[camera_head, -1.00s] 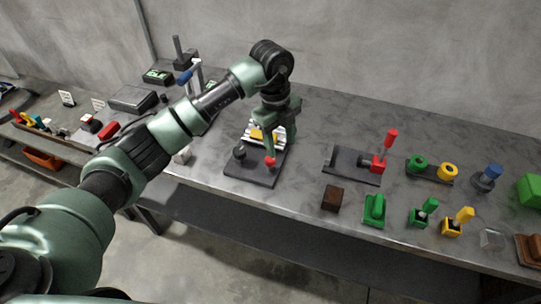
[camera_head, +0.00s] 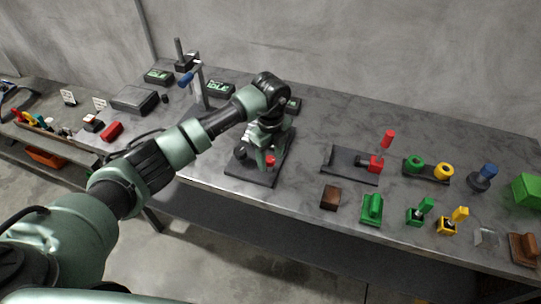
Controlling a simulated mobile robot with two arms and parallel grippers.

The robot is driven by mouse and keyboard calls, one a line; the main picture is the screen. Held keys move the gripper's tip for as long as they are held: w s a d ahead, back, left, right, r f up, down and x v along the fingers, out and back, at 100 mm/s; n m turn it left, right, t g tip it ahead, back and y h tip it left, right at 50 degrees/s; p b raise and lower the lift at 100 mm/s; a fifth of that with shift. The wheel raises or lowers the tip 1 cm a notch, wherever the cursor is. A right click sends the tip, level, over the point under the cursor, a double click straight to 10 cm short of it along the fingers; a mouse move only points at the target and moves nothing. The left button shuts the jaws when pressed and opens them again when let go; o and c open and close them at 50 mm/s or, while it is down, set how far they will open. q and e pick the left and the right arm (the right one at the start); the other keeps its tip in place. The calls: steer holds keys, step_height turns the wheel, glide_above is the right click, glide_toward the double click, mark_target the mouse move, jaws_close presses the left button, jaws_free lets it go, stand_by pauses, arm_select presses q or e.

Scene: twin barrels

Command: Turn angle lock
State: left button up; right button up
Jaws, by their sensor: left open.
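A dark base plate (camera_head: 252,174) on the grey table carries a black knob (camera_head: 240,153) and a red knob (camera_head: 270,162). I cannot tell for sure whether this fixture is the angle lock. My left gripper (camera_head: 263,146) is over this plate, close behind the red knob. It is open, with nothing seen between its fingers. The wrist hides the back of the plate, and I cannot tell whether the fingers touch the fixture. My right gripper is not in view.
Right of the plate stands a dark fixture with a red handle (camera_head: 387,141). A brown block (camera_head: 330,197), a green block (camera_head: 371,209) and several coloured parts line the front right. The back right tabletop is clear.

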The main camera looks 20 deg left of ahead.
arm_select(q)
jaws_close()
steer(key=m+b, duration=0.3)
steer(key=m, duration=0.1)
steer(key=shift+f, duration=0.15)
steer(key=m+b, duration=0.3)
steer(key=m, duration=0.1)
steer(key=shift+m+b, duration=0.3)
steer(key=shift+b, duration=0.05)
steer(key=m+b, duration=0.3)
steer(key=m, duration=0.1)
steer(key=shift+a+m, duration=0.1)
steer(key=shift+m, duration=0.2)
steer(key=m+b, duration=0.3)
steer(key=m, duration=0.1)
steer(key=shift+m, duration=0.3)
steer(key=shift+r, duration=0.2)
